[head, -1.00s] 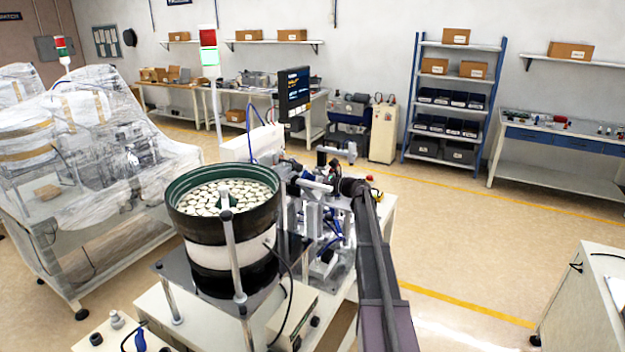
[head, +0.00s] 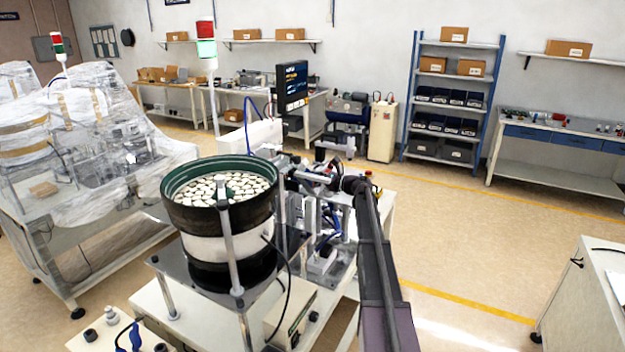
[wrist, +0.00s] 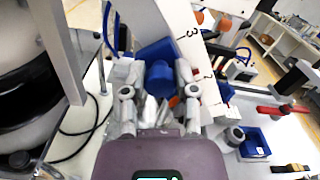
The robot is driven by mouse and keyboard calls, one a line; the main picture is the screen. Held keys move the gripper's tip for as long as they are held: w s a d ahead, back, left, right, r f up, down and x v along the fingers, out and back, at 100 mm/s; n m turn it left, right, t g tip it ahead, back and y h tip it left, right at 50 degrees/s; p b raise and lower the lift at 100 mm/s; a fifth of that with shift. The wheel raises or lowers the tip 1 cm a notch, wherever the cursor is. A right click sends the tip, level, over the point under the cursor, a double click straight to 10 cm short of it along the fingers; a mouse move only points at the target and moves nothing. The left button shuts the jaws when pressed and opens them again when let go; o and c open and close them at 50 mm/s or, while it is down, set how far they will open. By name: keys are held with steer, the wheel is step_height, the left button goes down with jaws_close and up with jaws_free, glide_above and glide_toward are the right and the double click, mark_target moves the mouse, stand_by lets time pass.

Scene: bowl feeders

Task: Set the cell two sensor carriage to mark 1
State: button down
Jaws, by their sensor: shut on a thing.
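The knob sits in front of a blue block (wrist: 156,50), which I take to be the sensor carriage. I cannot see mark 1 clearly. In the head view my gripper (head: 318,178) reaches among the fittings right of the bowl feeder (head: 220,195); the knob is hidden there.
A monitor (head: 291,85) and a signal tower (head: 206,50) stand behind the bowl. A grey post (wrist: 55,45) and the dark bowl side (wrist: 25,90) are close on the left in the wrist view. A red-handled part (wrist: 283,108) lies right. Open floor (head: 470,235) is to the right.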

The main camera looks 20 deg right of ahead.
steer(key=w+d+f+b, duration=0.1)
steer(key=f+b, duration=0.1)
steer(key=w+d+f+b, duration=0.1)
steer(key=f+b, duration=0.1)
steer(key=w+d+f+b, duration=0.1)
steer(key=d+f, duration=0.1)
steer(key=shift+w+f+b, duration=0.1)
steer(key=shift+f+b, duration=0.2)
steer(key=shift+b, duration=0.1)
steer(key=shift+r, duration=0.1)
steer(key=shift+d, duration=0.1)
steer(key=c, duration=0.8)
jaws_free()
steer(key=o, duration=0.4)
steer(key=shift+w, duration=0.1)
steer(key=shift+d, duration=0.1)
